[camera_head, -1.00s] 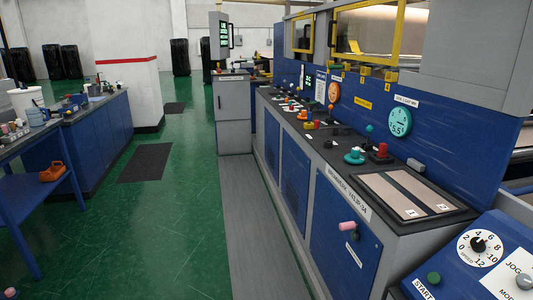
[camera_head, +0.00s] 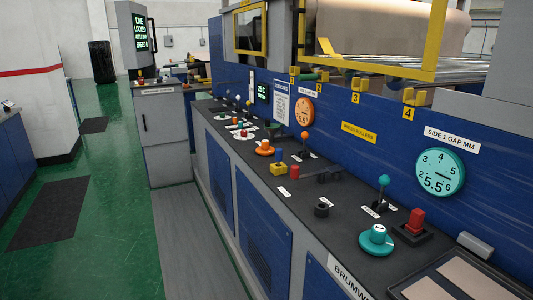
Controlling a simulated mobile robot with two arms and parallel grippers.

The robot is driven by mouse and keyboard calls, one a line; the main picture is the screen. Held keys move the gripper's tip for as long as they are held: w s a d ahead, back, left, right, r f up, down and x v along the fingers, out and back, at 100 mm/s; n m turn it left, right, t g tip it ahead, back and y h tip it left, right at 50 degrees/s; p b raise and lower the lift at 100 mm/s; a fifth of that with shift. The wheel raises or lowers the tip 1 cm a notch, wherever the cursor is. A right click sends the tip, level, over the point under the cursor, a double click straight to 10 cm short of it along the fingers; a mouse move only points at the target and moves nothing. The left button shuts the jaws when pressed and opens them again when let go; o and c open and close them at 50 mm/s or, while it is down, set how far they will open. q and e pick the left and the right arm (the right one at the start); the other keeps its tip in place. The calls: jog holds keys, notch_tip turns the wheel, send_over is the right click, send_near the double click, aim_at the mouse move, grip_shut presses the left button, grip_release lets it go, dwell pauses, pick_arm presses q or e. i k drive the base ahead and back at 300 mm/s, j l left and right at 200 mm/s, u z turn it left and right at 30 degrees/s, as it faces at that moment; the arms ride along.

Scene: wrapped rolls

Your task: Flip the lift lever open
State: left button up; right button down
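Several levers and knobs stand on the dark console top (camera_head: 340,235) of the blue machine. A lever with a teal ball (camera_head: 384,180) stands upright at the right, with a small label at its foot. A lever with an orange ball (camera_head: 304,136) stands farther back. More small controls sit at the far end, too small to tell apart. I cannot read which one is the lift lever. Neither of my grippers shows in the head view.
A teal knob (camera_head: 376,238) and a red block switch (camera_head: 415,220) sit near the teal lever. Teal (camera_head: 440,172) and orange (camera_head: 304,111) gauges are on the blue panel. A grey cabinet (camera_head: 165,140) stands at the far end.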

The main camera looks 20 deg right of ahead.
aim_at(295, 175)
jog(key=i+l+u, duration=0.15)
jog(key=i, duration=0.75)
